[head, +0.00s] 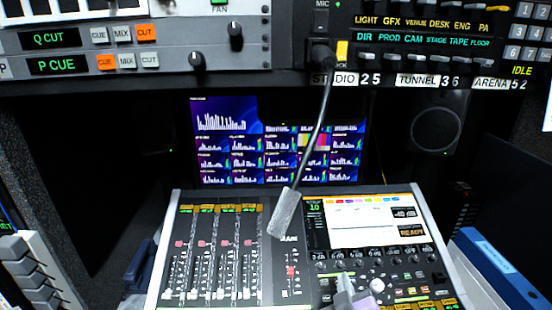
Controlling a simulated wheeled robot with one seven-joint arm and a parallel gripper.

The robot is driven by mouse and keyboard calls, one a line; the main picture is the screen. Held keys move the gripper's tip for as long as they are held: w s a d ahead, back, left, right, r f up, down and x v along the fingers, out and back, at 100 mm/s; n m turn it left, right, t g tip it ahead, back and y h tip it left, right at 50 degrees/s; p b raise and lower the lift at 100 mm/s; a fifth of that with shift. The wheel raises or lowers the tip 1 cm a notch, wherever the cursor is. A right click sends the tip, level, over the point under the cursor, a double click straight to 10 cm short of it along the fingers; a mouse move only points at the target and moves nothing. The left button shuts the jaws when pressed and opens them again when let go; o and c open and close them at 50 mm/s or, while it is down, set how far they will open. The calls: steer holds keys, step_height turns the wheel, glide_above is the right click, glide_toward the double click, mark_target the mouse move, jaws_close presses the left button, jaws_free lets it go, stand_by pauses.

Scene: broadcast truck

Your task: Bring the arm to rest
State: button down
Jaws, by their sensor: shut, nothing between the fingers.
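My gripper (346,284) shows at the bottom edge, right of centre, as a small pale grey-lavender shape over the lower part of the mixing console (266,250). It is shut, with nothing held. Only its end is in view; the rest of my arm is below the frame. I cannot tell whether it touches the console.
A gooseneck microphone (284,212) hangs from the upper panel over the console. Monitors (230,150) stand behind it. A blue binder (500,262) lies at the right, and grey switches (22,262) sit at the left. The overhead rack (130,50) spans the top.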

steer(key=s+d+r+m+y, duration=0.1)
steer(key=s+m, duration=0.1)
steer(key=s, duration=1.9)
steer(key=s+r+m+y, duration=0.1)
steer(key=s+r+m, duration=0.1)
steer(key=s, duration=2)
steer(key=shift+d+m+y, duration=0.3)
steer(key=shift+d, duration=0.05)
